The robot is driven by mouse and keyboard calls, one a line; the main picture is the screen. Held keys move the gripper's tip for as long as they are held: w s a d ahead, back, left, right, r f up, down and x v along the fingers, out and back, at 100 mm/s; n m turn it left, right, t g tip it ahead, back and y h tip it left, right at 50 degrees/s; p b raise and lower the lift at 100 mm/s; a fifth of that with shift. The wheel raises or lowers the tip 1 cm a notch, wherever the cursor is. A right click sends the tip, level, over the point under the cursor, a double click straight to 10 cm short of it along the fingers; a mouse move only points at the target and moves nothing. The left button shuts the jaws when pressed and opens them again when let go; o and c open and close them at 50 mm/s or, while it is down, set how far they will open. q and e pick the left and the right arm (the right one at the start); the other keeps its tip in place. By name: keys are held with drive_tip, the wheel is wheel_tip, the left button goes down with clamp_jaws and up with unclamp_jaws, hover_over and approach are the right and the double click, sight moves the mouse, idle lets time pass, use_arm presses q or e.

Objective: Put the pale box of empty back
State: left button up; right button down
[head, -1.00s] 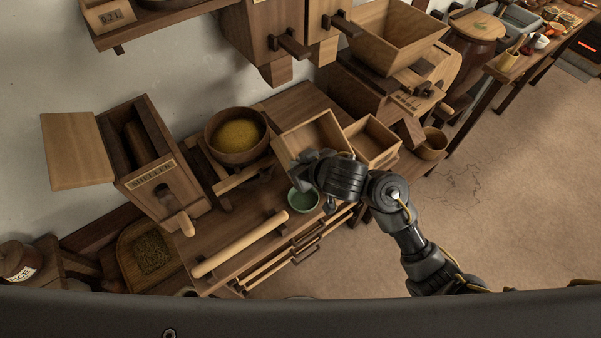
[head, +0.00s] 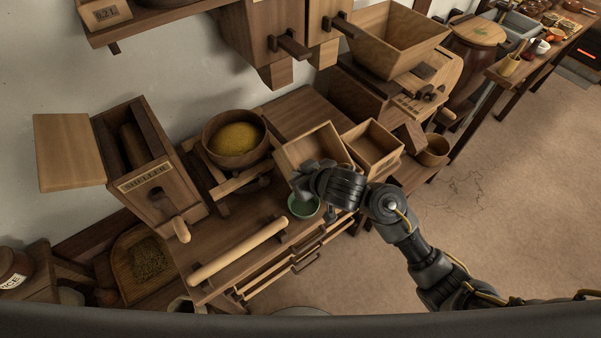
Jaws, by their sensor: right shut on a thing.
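An open, empty pale wooden box (head: 308,147) sits at the right part of the wooden bench, tilted toward my view. My right gripper (head: 303,183) is shut on its near wall; the fingertips are partly hidden by the hand. Whether the box touches the bench beneath is hidden. A second pale open box (head: 372,147) stands just right of it, also empty. My left gripper is not in view.
A small green bowl (head: 303,207) lies close below my right gripper. A wooden bowl of yellow grain (head: 235,138) stands to the left, beside the sheller (head: 150,180). A rolling pin (head: 238,250) lies along the bench front. A hopper (head: 392,42) rises behind.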

drive_tip(key=c, duration=1.6)
unclamp_jaws()
drive_tip(key=shift+f, duration=0.1)
drive_tip(key=shift+o, duration=0.2)
drive_tip(key=shift+r, duration=0.35)
drive_tip(key=p+v, duration=0.8)
drive_tip(key=v, duration=0.4)
drive_tip(key=shift+p, duration=0.3)
